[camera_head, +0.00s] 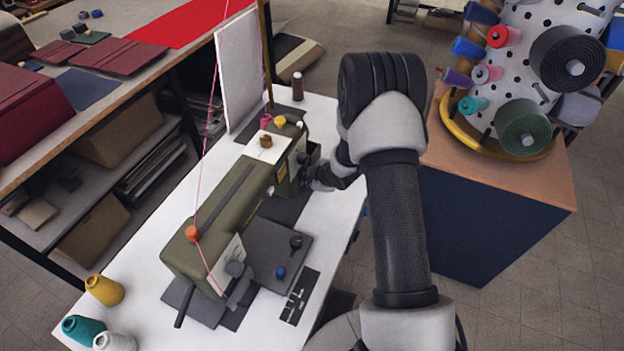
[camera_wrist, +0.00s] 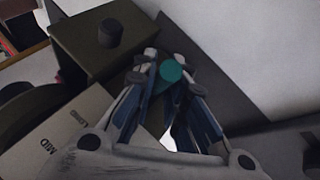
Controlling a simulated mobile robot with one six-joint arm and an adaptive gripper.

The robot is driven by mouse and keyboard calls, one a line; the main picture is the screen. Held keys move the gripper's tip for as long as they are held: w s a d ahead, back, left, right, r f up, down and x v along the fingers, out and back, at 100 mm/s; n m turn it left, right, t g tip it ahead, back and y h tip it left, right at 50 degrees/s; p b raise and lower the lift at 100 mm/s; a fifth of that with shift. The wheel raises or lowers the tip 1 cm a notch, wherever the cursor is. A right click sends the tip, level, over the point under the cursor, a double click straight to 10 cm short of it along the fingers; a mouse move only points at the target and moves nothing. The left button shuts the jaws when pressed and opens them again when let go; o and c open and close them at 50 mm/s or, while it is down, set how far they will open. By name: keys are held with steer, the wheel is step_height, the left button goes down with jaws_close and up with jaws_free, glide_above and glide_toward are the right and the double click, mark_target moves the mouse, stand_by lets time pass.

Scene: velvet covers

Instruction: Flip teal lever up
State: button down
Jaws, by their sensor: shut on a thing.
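The teal lever shows in the wrist view as a round teal knob (camera_wrist: 173,71) between my fingertips. My gripper (camera_wrist: 163,72) is closed around it, at the side of the olive sewing machine (camera_wrist: 95,32). In the head view my gripper (camera_head: 312,176) reaches the right side of the sewing machine (camera_head: 225,205), near its far end. The lever cannot be made out there. Most of its shaft is hidden by my fingers, so its tilt cannot be told.
The machine stands on a white table (camera_head: 140,285). A dark round knob (camera_wrist: 110,32) sits near my fingers. Thread cones (camera_head: 104,290) stand at the table's near left. A pegboard spool stand (camera_head: 520,100) is at the right. A pink thread (camera_head: 205,150) runs above the machine.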

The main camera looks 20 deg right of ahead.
steer(key=c, duration=1.6)
jaws_free()
steer(key=v, duration=1.2)
steer(key=s+a+r+m+h, duration=0.15)
steer(key=s+r+m, duration=0.25)
steer(key=r, duration=0.5)
steer(key=s+r+m+h, duration=0.25)
steer(key=s+r, duration=0.25)
steer(key=r, duration=0.4)
steer(key=s+a+r+m+g+y, duration=0.1)
steer(key=s+a+r+m, duration=0.1)
steer(key=s, duration=0.4)
steer(key=s+a+r+m+g+y, duration=0.1)
steer(key=s+a+r+m, duration=0.1)
steer(key=s+a, duration=0.2)
steer(key=s+a+r+m+y, duration=0.1)
steer(key=s+a, duration=0.3)
steer(key=s, duration=0.5)
steer(key=shift+s+r+m+g, duration=0.4)
steer(key=shift+r+m, duration=0.15)
steer(key=shift+m, duration=0.2)
